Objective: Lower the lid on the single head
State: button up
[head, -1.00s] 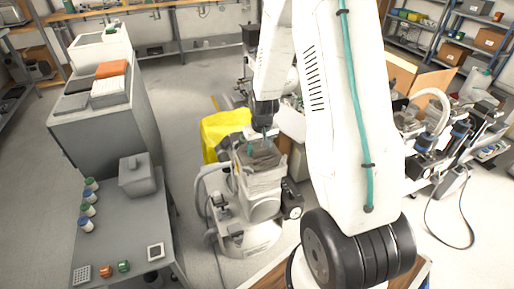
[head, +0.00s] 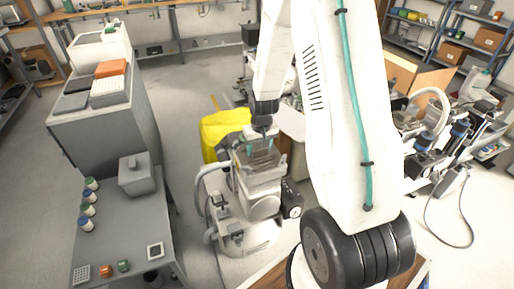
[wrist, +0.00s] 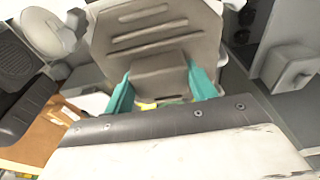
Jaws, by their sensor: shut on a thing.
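The single head compressor (head: 262,207) stands on the floor in the middle of the head view, a pale grey machine with a round base. Its grey ribbed lid (wrist: 160,30) fills the top middle of the wrist view, with a raised block at its near edge. My gripper (wrist: 160,88) has its teal fingers on the two sides of that block and is shut on the lid. In the head view my gripper (head: 261,145) is at the top of the compressor. The lid looks tilted there; its exact angle is hard to tell.
A yellow bin (head: 222,130) stands just behind the compressor. A grey bench (head: 120,225) with a lidded box (head: 138,177) and small jars is on the left. Other machines (head: 435,130) stand on the right. Open floor lies between the bench and the compressor.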

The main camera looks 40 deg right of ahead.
dwell(0.4)
jog(key=o, duration=1.9)
jog(key=shift+f, duration=0.1)
jog(key=shift+o, duration=0.2)
jog(key=shift+s+r, duration=0.15)
jog(key=shift+r, duration=3.4)
